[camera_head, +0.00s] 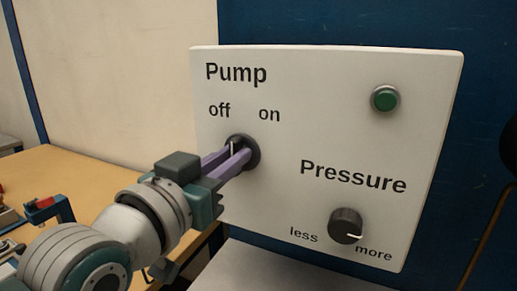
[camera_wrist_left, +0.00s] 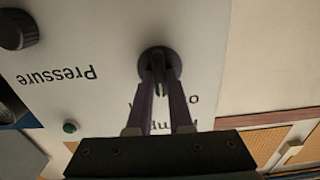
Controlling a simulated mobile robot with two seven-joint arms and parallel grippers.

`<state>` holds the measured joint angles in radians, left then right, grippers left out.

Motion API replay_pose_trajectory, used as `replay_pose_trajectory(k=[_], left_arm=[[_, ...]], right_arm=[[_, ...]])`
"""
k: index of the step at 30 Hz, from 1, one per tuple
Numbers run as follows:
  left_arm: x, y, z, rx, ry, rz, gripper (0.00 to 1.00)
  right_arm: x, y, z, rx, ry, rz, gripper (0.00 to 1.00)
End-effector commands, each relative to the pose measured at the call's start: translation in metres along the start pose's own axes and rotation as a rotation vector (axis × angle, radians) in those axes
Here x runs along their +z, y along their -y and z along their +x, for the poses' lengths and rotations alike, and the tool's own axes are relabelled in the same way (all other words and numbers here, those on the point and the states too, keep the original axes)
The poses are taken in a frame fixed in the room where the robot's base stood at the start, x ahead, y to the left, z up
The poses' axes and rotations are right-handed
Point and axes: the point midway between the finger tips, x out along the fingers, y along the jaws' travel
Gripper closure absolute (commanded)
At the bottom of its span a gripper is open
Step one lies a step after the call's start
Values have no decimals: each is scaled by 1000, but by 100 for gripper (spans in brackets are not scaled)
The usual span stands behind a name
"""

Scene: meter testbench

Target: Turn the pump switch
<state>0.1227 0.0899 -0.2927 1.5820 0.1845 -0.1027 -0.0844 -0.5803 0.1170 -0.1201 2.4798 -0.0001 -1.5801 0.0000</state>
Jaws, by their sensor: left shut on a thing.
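The pump switch (camera_head: 254,152) is a round black knob on the white panel (camera_head: 290,130), below the words "off" and "on". A short white line shows at its left side, roughly upright; I cannot tell exactly which word it points to. My left gripper (camera_head: 238,154) reaches in from the lower left, with its purple fingers shut on the switch's raised grip. In the left wrist view, the switch (camera_wrist_left: 172,58) shows between and beyond the fingertips (camera_wrist_left: 160,85), and the grip is partly hidden. My right gripper is not in view.
The pressure knob (camera_head: 345,225) is at the panel's lower right, and a green button or lamp (camera_head: 385,98) is at the upper right. A wooden table (camera_head: 80,175) with a red-topped device (camera_head: 47,208) is on the left. The panel in front of the switch is otherwise clear.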

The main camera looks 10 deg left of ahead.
Motion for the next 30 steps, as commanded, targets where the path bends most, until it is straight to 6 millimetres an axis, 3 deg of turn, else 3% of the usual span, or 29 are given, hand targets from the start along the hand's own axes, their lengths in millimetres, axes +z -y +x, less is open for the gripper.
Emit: replay_pose_trajectory(k=[15,30], left_arm=[[1,2,0,-1,2,-419,100],[2,2,0,0,3,-561,100]], right_arm=[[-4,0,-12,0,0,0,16],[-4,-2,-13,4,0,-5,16]])
